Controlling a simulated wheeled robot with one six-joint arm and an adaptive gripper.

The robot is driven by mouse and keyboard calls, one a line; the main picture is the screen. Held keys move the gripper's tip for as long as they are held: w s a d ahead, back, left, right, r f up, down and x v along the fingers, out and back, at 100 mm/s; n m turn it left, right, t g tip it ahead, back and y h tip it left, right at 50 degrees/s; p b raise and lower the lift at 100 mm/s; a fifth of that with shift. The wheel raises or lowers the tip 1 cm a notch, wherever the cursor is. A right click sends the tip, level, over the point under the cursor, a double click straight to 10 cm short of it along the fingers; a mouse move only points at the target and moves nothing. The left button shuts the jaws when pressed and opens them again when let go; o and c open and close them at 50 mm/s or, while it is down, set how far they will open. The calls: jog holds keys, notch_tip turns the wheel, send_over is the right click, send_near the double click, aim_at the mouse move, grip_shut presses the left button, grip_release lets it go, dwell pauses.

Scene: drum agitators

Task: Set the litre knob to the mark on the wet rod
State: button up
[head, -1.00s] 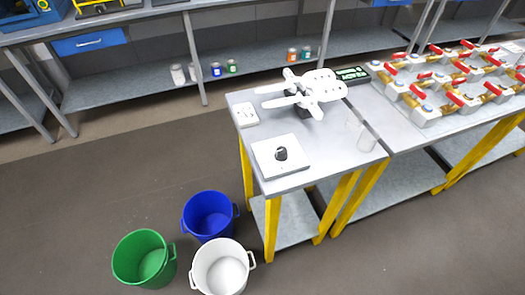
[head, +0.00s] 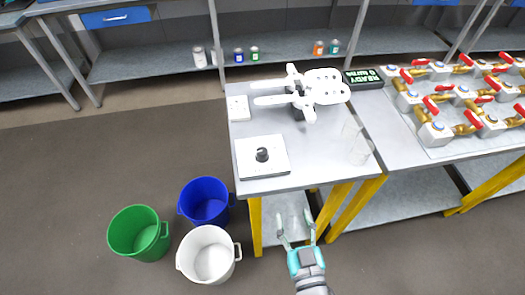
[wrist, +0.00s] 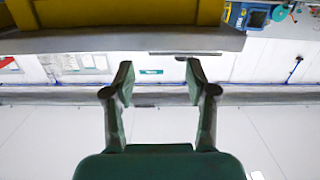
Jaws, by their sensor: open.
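A black knob (head: 262,154) stands on a white square plate (head: 278,171) near the front left of the grey table (head: 320,172). I cannot read any litre marks around it. A faint clear object (head: 360,152), perhaps glass, is at the table's right side; I cannot make out a wet rod or a mark on it. My gripper (head: 296,222) is open and empty, in front of the table near its front edge, apart from the knob. Its two spread fingers also show in the wrist view (wrist: 158,80), with nothing between them.
A white armed fixture (head: 318,90), a small white box (head: 238,108) and a dark display (head: 363,79) with green lettering are on the table. Red-handled brass valves (head: 465,100) fill the right bench. Green (head: 139,233), blue (head: 205,201) and white (head: 209,254) buckets stand on the floor at left.

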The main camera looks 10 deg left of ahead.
jog(key=t, duration=0.1)
send_near(263, 157)
jog(key=shift+w+f, duration=0.1)
jog(key=shift+w, duration=0.35)
jog(key=x, duration=1)
jog(key=shift+w+a, duration=0.2)
jog(key=shift+w, duration=0.05)
grip_shut()
